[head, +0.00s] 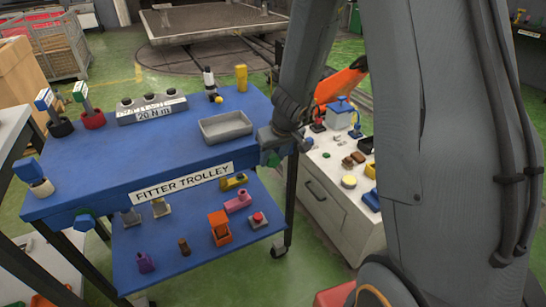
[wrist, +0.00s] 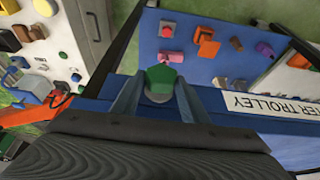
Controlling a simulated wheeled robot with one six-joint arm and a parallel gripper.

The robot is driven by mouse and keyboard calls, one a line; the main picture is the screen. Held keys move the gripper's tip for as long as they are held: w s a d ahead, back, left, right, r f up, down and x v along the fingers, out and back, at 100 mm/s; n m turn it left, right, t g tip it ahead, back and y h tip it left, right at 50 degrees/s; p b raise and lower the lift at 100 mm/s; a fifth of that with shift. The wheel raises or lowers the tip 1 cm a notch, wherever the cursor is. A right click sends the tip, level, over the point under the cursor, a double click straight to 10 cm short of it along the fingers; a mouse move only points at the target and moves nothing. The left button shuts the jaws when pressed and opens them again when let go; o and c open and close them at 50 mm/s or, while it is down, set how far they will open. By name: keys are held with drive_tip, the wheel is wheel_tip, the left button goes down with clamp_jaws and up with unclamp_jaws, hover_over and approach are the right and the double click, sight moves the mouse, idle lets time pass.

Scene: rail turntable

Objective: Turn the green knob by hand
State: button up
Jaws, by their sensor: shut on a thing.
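The green knob (wrist: 164,77) is on the front edge of the blue trolley, toward its right corner. In the wrist view it sits between the two fingers of my gripper (wrist: 160,92), which are shut on it. In the head view my gripper (head: 279,138) is at the trolley's right front corner, and only a small part of the green knob (head: 273,159) shows beneath it. The knob's turned angle cannot be read clearly.
The blue trolley (head: 130,172) carries a grey tray (head: 226,126) near my gripper and a torque tester (head: 152,107). A blue knob (head: 87,223) is at its left front. Several parts lie on the lower shelf (head: 160,276). A white cabinet (head: 325,205) stands right.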

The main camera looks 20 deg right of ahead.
drive_tip(key=shift+d+f+y+b, duration=0.1)
drive_tip(key=shift+y+b, duration=0.2)
drive_tip(key=shift+b, duration=0.45)
